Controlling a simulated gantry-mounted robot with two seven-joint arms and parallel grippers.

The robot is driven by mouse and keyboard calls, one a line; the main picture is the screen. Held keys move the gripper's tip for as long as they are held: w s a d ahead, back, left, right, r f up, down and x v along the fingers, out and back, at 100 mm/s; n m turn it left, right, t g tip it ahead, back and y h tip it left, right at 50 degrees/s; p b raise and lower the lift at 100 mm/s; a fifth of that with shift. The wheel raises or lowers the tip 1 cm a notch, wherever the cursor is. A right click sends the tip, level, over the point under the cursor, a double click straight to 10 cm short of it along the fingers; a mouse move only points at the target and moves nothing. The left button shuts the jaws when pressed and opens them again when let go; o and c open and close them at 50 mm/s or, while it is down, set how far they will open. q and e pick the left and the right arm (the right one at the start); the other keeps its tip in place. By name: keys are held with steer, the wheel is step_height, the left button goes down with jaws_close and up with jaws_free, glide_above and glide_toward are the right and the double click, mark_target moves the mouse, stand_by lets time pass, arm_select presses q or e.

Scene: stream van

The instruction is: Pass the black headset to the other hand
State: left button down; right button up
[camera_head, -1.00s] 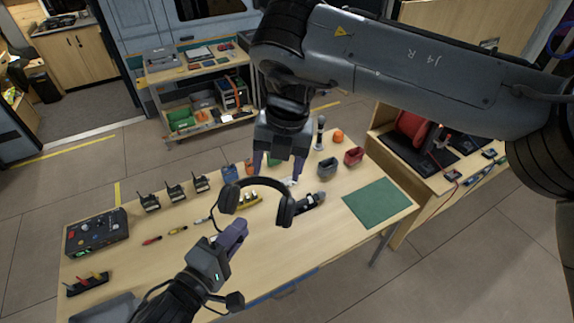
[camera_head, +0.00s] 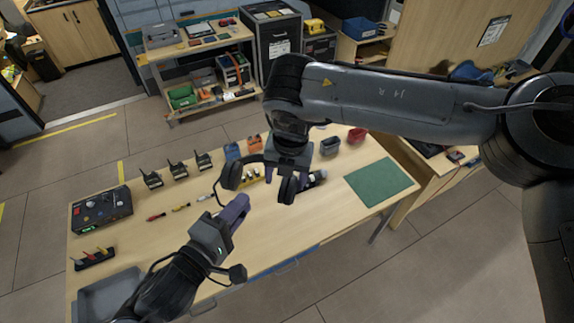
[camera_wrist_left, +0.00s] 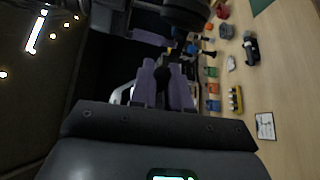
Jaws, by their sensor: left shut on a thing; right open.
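The black headset is in the air above the table, its left ear cup (camera_head: 231,177) and right ear cup (camera_head: 287,190) apart in the head view. My left gripper (camera_head: 241,203) has purple fingers and is shut on the headset, just below it. In the left wrist view its fingers (camera_wrist_left: 163,85) close around a dark part of the headset. My right gripper (camera_head: 288,174) is open and comes down from above, overlapping the headband and right ear cup in the head view. The overlap hides part of the band, and I cannot tell whether they touch.
The wooden table (camera_head: 240,240) carries a black control box (camera_head: 101,211), several radios along the back, small screwdrivers, a green mat (camera_head: 380,183) and a grey tray (camera_head: 107,292). Bins (camera_head: 331,146) stand near the right back. The front middle is largely clear.

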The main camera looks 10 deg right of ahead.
steer(key=shift+f, duration=0.5)
arm_select(q)
steer(key=shift+s+d, duration=0.1)
steer(key=shift+d, duration=0.05)
arm_select(e)
steer(key=shift+a, duration=0.2)
steer(key=c, duration=1.1)
arm_select(q)
steer(key=c, duration=1.4)
jaws_free()
arm_select(e)
steer(key=shift+r, duration=0.1)
steer(key=shift+c, duration=0.3)
arm_select(q)
steer(key=o, duration=0.4)
arm_select(e)
jaws_close()
steer(key=shift+d, duration=0.1)
